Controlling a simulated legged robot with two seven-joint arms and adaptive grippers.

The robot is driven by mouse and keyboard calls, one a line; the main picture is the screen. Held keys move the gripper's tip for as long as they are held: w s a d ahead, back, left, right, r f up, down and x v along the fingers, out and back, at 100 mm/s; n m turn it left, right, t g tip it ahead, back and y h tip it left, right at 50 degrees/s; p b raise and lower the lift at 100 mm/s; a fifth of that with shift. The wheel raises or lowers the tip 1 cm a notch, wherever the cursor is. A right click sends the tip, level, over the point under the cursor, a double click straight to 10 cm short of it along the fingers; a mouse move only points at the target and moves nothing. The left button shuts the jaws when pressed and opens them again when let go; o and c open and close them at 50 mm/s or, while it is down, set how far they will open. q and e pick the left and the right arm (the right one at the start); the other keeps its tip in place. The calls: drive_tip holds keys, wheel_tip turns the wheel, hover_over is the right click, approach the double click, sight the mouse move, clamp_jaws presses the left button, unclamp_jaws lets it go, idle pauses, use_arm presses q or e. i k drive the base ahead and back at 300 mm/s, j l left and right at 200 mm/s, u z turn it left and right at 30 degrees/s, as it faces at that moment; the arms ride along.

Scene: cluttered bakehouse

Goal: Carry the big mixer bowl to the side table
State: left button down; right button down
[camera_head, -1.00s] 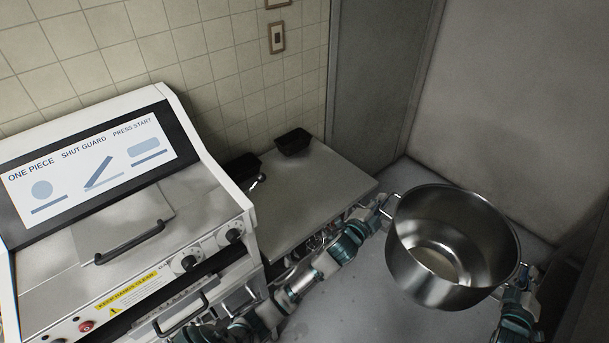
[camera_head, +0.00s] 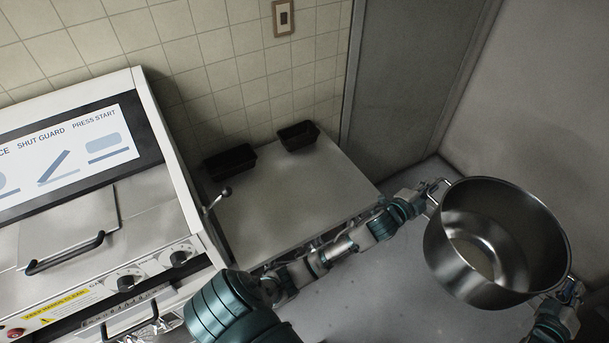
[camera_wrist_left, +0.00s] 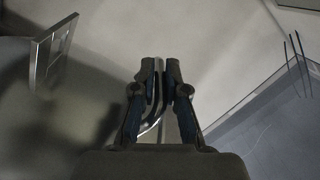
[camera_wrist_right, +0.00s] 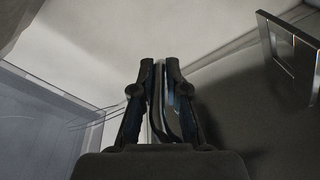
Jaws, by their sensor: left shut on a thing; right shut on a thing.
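The big mixer bowl (camera_head: 490,245) is a shiny steel bowl with a handle on each side, at the right of the head view. It is held up over the floor, roughly upright, and looks empty inside. My left gripper (camera_head: 436,190) is shut on its left handle; the left wrist view shows the fingers (camera_wrist_left: 160,75) closed around a metal bar. My right gripper (camera_head: 572,290) is shut on the right handle, with its fingers (camera_wrist_right: 160,75) closed in the right wrist view. The side table (camera_head: 290,200) has a pale flat top, left of the bowl.
Two black tins (camera_head: 230,162) and (camera_head: 298,136) stand along the table's back edge; its front is clear. A white machine (camera_head: 100,220) with a lever (camera_head: 217,199) adjoins the table's left. A tiled wall is behind, and a grey door panel (camera_head: 410,80) behind the bowl.

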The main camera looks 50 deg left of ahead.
sight(298, 188)
drive_tip(key=i+z, duration=0.15)
drive_tip(key=i, duration=0.7)
drive_tip(key=i+u, duration=0.4)
drive_tip(key=u, duration=2.5)
